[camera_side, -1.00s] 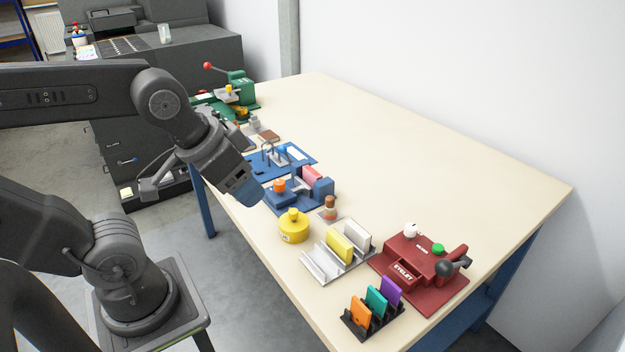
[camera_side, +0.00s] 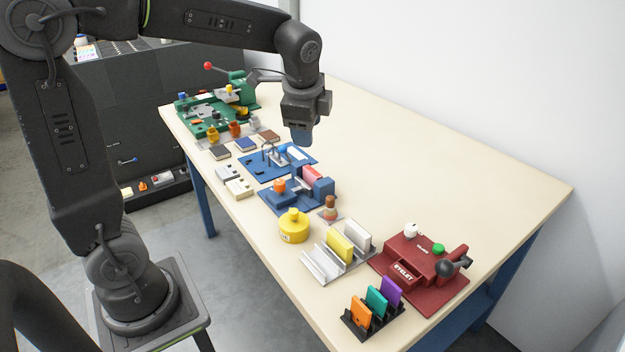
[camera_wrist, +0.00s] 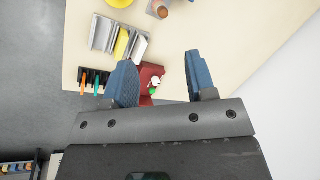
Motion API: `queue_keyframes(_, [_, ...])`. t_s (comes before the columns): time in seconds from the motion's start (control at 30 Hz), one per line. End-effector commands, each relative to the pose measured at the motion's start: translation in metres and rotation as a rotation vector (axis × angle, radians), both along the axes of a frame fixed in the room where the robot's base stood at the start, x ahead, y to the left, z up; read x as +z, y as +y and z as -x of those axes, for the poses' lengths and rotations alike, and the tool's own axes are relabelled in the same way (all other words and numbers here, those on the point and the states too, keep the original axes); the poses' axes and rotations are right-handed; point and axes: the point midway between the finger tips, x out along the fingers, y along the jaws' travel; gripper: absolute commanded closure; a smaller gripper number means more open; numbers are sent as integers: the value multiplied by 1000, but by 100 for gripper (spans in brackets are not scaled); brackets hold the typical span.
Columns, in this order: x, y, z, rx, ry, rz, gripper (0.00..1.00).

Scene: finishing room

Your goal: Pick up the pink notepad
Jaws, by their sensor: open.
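The pink notepad (camera_side: 312,175) stands in a blue fixture (camera_side: 283,203) with an orange knob, near the middle of the table's front side. Blue parts of the fixture hide some of it. My gripper (camera_side: 303,134) hangs in the air above and behind the notepad in the side view, pointing down and apart from it. In the wrist view my gripper (camera_wrist: 160,70) shows two blue fingers spread wide with nothing held between them. I do not see the pink notepad in the wrist view.
A second blue fixture (camera_side: 262,172) and a green machine (camera_side: 203,112) lie farther back. A yellow bottle (camera_side: 293,227), metal rack (camera_side: 318,263), red eyelet press (camera_side: 420,278) and black holder with coloured pads (camera_side: 367,325) stand nearer. The table's right side (camera_side: 430,165) is clear.

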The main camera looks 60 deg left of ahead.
Motion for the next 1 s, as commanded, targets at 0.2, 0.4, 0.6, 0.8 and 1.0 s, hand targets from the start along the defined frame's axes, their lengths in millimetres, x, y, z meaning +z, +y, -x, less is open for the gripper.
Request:
queue_keyframes(0.2, [-46, 48, -72, -325, 226, -144, 49])
queue_keyframes(0.4, [-83, 80, -108, -541, 378, -211, 49])
queue_keyframes(0.6, [-102, 93, -117, -614, 431, -228, 49])
queue_keyframes(0.8, [-133, 106, -117, -616, 433, -226, 49])
queue_keyframes(1.0, [-165, 118, -117, -616, 431, -227, 49])
